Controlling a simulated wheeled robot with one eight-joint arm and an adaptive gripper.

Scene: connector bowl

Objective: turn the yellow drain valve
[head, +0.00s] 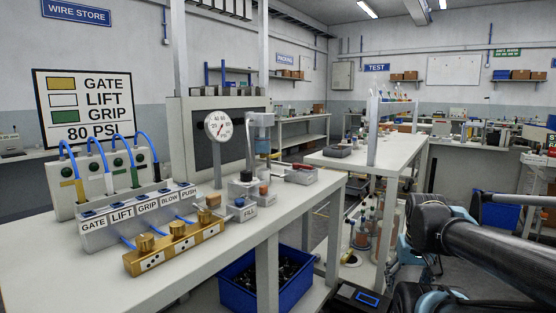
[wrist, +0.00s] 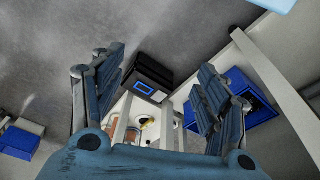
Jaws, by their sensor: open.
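A small yellow part, which looks like the drain valve, shows low down between pale posts in the wrist view (wrist: 146,125). It is small and partly hidden there. In the head view a tiny yellow spot (head: 345,259) sits on the low pale base under the middle bench, near clear cylinders (head: 362,232); I cannot tell its handle's angle. My gripper (wrist: 161,62) is open with nothing between its two blue fingers, and it is apart from the yellow part. In the head view my arm reaches in at the right, and the fingertips cannot be made out.
A dark box with a blue screen (head: 356,298) stands at the front, also in the wrist view (wrist: 143,88). A blue bin (head: 262,278) is under the front bench (head: 110,270). The middle bench (head: 385,158) and its legs stand around the cylinders.

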